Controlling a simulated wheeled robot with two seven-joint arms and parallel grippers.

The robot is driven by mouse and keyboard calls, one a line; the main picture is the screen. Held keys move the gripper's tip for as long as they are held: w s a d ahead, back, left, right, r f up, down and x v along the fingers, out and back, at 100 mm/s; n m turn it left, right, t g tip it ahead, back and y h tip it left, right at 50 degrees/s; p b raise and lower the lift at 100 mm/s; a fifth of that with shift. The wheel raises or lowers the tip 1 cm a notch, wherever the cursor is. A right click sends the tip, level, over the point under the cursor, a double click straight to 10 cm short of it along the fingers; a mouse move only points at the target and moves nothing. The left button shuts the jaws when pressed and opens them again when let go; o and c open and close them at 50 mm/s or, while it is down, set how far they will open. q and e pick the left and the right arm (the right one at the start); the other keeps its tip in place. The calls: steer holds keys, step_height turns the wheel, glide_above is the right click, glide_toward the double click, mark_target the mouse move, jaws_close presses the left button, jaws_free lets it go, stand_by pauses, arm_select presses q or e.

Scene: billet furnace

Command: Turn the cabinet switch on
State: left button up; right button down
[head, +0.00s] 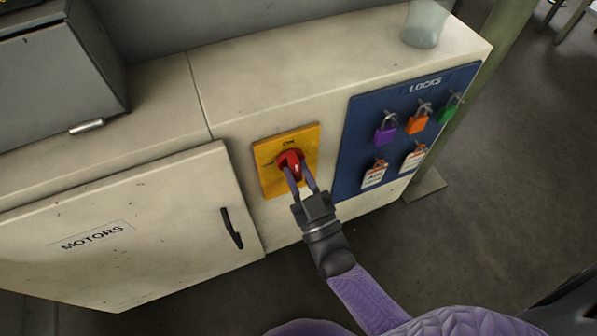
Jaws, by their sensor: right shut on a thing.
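The cabinet switch is a red rotary knob (289,160) on a yellow plate (270,181), fixed to the front of the cream cabinet (255,75). The word ON shows at the top of the plate. My right gripper (297,176) reaches up from below, its two fingers on either side of the knob, shut on it. The fingers hide part of the knob, so its exact angle is hard to tell. My left gripper is not in view.
Right of the switch is a blue LOCKS board (352,163) with several coloured padlocks and tags. A translucent cup (424,25) stands on the cabinet top. At left are a MOTORS door (150,215) with a black handle (231,228) and a grey box (60,75).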

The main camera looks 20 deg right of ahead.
steer(key=shift+m+h, duration=0.4)
steer(key=shift+m, duration=0.3)
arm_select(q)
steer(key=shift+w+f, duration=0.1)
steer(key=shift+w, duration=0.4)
arm_select(e)
steer(key=shift+f+m, duration=0.1)
steer(key=shift+m, duration=0.2)
steer(key=c, duration=0.5)
jaws_free()
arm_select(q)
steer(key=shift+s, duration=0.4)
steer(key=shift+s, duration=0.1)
